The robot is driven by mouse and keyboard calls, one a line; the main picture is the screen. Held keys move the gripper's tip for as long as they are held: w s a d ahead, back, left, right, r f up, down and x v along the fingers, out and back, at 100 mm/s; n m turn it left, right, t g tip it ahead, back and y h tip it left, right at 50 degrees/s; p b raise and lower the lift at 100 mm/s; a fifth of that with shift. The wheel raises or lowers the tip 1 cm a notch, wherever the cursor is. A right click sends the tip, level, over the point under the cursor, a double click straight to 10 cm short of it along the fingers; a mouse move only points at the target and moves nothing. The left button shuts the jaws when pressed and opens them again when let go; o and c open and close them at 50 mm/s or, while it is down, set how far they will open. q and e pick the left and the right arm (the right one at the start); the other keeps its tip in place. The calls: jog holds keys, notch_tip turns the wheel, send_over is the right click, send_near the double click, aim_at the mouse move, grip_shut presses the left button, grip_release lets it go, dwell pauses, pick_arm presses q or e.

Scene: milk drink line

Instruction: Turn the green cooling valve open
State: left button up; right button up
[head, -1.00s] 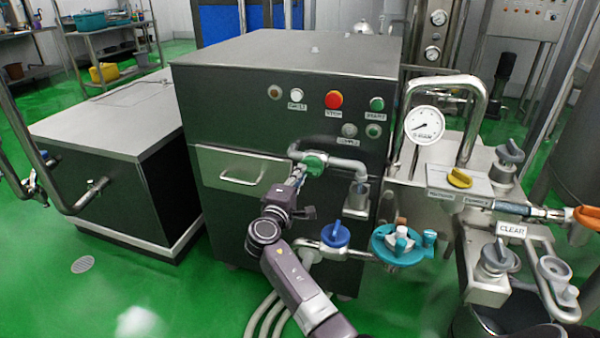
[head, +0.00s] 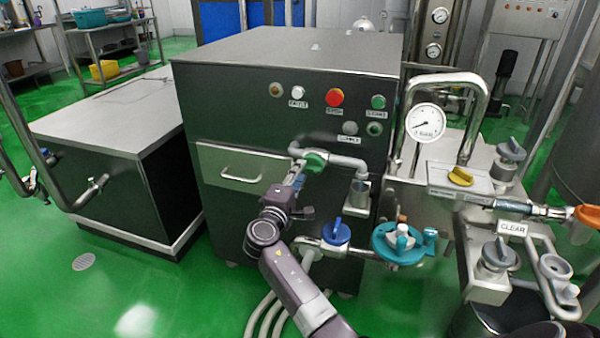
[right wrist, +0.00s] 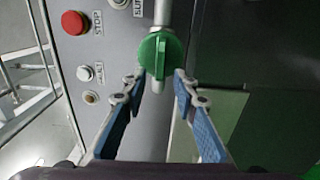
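The green cooling valve (head: 315,162) sits on the silver pipe on the front of the dark machine. In the right wrist view the green valve (right wrist: 160,50) is straight ahead, with its knob on the pipe. My right gripper (head: 299,178) is at the valve, just below and left of it in the head view. In the wrist view my right gripper's (right wrist: 159,82) two fingers are apart, with tips close to either side of the knob's near edge. Whether they touch it cannot be told. My left gripper is not in view.
A blue valve (head: 336,232) and a teal handwheel valve (head: 402,241) are below and right of the green one. A red button (head: 335,97) is above it. A pressure gauge (head: 426,122) and a yellow knob (head: 460,176) stand to the right. Hoses run to the floor.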

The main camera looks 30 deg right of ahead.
jog(key=v, duration=1.1)
